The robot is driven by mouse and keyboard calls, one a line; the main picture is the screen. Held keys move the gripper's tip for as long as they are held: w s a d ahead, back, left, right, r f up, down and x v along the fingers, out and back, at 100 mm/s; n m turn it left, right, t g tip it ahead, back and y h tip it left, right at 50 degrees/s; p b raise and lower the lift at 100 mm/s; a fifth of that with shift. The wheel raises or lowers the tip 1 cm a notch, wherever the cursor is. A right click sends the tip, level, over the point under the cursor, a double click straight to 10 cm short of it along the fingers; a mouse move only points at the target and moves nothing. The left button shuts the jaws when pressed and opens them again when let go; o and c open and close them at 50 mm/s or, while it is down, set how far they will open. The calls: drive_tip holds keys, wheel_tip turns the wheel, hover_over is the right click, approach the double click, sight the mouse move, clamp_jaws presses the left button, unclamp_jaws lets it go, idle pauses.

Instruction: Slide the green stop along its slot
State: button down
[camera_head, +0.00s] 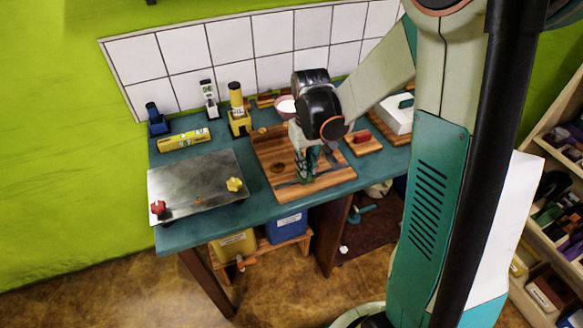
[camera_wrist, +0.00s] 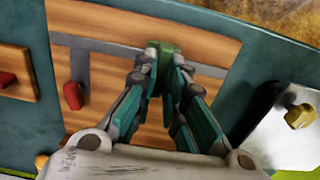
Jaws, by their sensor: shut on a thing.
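The green stop (camera_wrist: 170,50) shows in the wrist view on a striped wooden board (camera_wrist: 110,75). It sits at a long grey slot (camera_wrist: 105,44) that crosses the board near one edge. My gripper (camera_wrist: 168,62) is shut on the stop, with the fingertips at its near side and the stop's top showing past them. In the head view my gripper (camera_head: 307,176) reaches down to the wooden board (camera_head: 340,178) from above, near its front edge. The fingers hide most of the stop there.
A red piece (camera_wrist: 72,97) stands on the same board, by a branch of the slot. A small board with a red handle (camera_head: 362,136) lies to the right. A metal plate (camera_head: 195,185) with red and yellow knobs lies to the left. Bottles stand behind.

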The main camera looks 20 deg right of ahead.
drive_tip(key=shift+d, duration=0.6)
drive_tip(key=c, duration=1.6)
unclamp_jaws()
drive_tip(key=shift+d, duration=0.15)
drive_tip(key=shift+c, duration=0.2)
drive_tip(key=shift+r, duration=0.1)
wheel_tip(320, 180, up, 12)
